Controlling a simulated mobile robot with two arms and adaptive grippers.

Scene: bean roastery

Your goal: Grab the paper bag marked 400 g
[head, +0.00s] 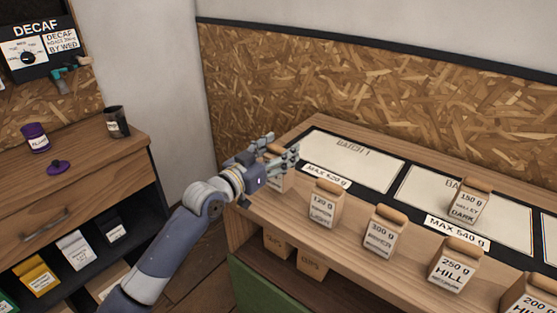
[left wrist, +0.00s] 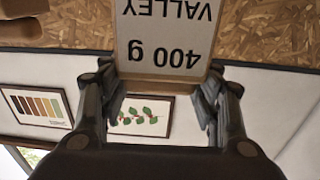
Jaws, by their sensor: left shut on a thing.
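The paper bag marked 400 g VALLEY (left wrist: 165,40) sits between the fingers of my left gripper (left wrist: 165,95), its label upside down in the left wrist view. In the head view my left gripper (head: 282,152) is shut on this bag (head: 279,182) at the left end of the wooden counter. The gripper hides much of the bag there, and I cannot tell whether its base touches the counter. My right gripper is not in view.
Bags marked 120 g (head: 325,205), 300 g (head: 384,232), 250 g (head: 453,266) and 200 g (head: 530,297) line the counter's front. A 150 g bag (head: 468,204) stands on the right batch mat (head: 510,222). The left batch mat (head: 352,160) is clear.

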